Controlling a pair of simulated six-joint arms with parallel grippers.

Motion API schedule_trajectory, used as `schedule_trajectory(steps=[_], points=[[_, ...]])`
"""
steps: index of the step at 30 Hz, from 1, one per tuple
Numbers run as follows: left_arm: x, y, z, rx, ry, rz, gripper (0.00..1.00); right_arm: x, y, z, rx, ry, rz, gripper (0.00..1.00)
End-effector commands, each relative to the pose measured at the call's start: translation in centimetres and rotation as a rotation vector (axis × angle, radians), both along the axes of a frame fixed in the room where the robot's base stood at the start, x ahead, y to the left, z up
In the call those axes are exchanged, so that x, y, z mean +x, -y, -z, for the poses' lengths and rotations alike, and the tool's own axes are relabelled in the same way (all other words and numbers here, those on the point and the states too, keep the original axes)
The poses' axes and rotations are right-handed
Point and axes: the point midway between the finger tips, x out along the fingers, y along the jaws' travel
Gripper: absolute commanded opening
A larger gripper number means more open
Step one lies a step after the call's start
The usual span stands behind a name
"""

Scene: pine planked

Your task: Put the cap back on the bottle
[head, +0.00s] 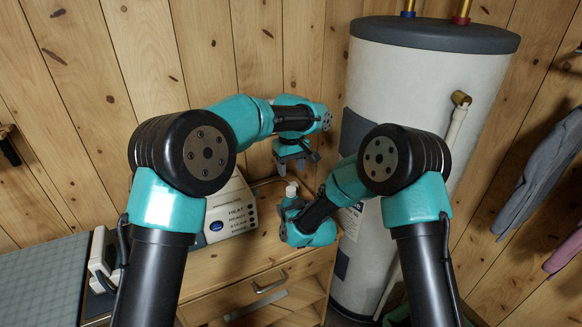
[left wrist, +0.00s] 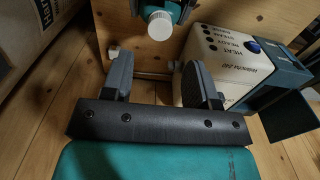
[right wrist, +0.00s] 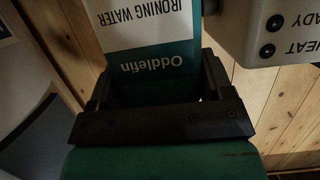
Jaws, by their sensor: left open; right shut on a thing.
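The bottle, with a white and teal label reading "IRONING WATER" and "Oddlefin", fills the upper middle of the right wrist view (right wrist: 150,35). My right gripper (right wrist: 160,85) is shut on it. In the head view the bottle's white top (head: 291,188) shows above my right gripper (head: 293,206). The left wrist view shows this round white top (left wrist: 160,22) from above; I cannot tell whether it is a cap or bare neck. My left gripper (head: 297,160) is open, above the bottle; no object shows between its fingers (left wrist: 165,85).
A white steam station (head: 230,212) with a blue knob stands left of the bottle on the wooden cabinet (head: 262,262). A large white water heater (head: 410,110) stands close on the right. The plank wall is behind. An ironing-board-like grey-green surface (head: 40,285) lies at far left.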

Motion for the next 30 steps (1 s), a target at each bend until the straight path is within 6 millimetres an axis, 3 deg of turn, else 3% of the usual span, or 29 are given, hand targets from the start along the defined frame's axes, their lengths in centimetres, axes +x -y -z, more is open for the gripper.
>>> schedule_trajectory(steps=[11,30], points=[[0.0,0.0,0.6,0.001,0.000,0.002,0.54,0.0,0.0,0.0,0.000,0.000,0.000,0.07],[0.0,0.0,7.7,0.000,-0.001,0.003,0.54,0.0,0.0,0.0,0.000,0.000,0.000,0.07]])
